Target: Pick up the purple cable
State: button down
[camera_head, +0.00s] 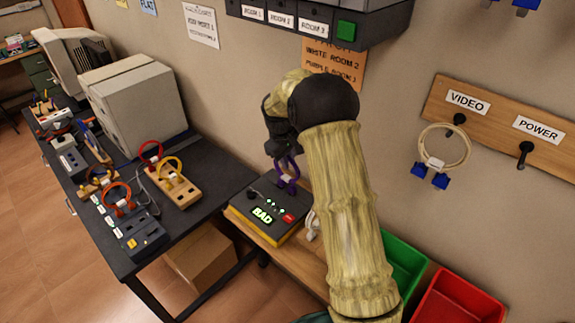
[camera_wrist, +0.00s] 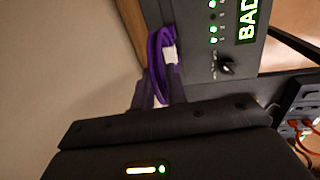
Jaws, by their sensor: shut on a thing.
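The purple cable (camera_head: 289,172) hangs under my gripper (camera_head: 284,155), at the back of the dark tester box (camera_head: 262,215) with a lit green BAD sign. In the wrist view the purple cable (camera_wrist: 155,52) is a coiled loop with a white tag, beside the tester box (camera_wrist: 228,38). My gripper (camera_wrist: 157,92) is shut on the purple cable, whose lower part is between the dark fingers. My arm hides part of the head view, and I cannot tell whether the cable touches the box.
A dark table (camera_head: 110,238) at left holds monitors, cable stands with red and orange loops, and devices. Green (camera_head: 405,262) and red (camera_head: 455,300) bins are at lower right. A cream cable (camera_head: 452,132) hangs on the VIDEO hook; the POWER hook (camera_head: 524,152) is empty.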

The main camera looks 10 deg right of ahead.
notch_tip(320, 180, up, 9)
jog(key=shift+r+b, duration=0.1)
jog(key=shift+b, duration=0.75)
dwell(1.2)
